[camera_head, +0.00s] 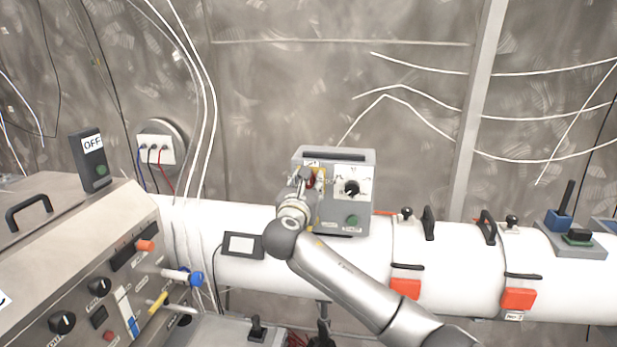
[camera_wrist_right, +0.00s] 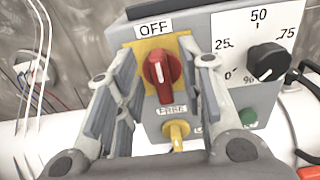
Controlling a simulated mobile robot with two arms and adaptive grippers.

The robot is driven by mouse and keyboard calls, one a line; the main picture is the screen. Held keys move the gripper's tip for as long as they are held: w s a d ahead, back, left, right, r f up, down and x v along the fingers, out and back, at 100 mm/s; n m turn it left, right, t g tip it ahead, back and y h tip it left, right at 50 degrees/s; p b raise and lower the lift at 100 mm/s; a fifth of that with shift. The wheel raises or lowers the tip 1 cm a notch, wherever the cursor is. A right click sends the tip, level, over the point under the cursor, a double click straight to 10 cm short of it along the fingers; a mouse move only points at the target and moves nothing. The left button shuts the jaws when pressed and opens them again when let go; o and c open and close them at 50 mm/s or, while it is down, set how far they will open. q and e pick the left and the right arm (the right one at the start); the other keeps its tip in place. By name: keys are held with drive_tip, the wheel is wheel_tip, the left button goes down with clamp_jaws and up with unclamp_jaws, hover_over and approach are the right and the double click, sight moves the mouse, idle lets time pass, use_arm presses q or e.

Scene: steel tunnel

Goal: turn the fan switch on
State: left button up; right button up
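A grey control box (camera_head: 338,226) stands on the white pipe, near the middle of the head view. In the right wrist view a red rotary knob (camera_wrist_right: 163,76) sits on its yellow plate, pointing roughly vertical, under a label reading OFF (camera_wrist_right: 154,29). My right gripper (camera_head: 304,184) is in front of the left side of the box and partly hides the knob in the head view. In the right wrist view its fingers (camera_wrist_right: 158,72) are apart, one on each side of the knob, with gaps showing. Whether they touch it I cannot tell. My left gripper is not in view.
Right of the red knob is a black dial (camera_wrist_right: 267,61) marked 25 to 75, with a green button (camera_wrist_right: 248,117) below. A yellow part (camera_wrist_right: 176,132) sits under the knob. A steel console (camera_head: 70,240) stands at left; a small screen (camera_head: 242,245) is beside the box.

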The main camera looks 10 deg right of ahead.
drive_tip(key=shift+w+d, duration=0.25)
drive_tip(key=shift+w, duration=0.35)
drive_tip(key=shift+c, duration=0.4)
clamp_jaws()
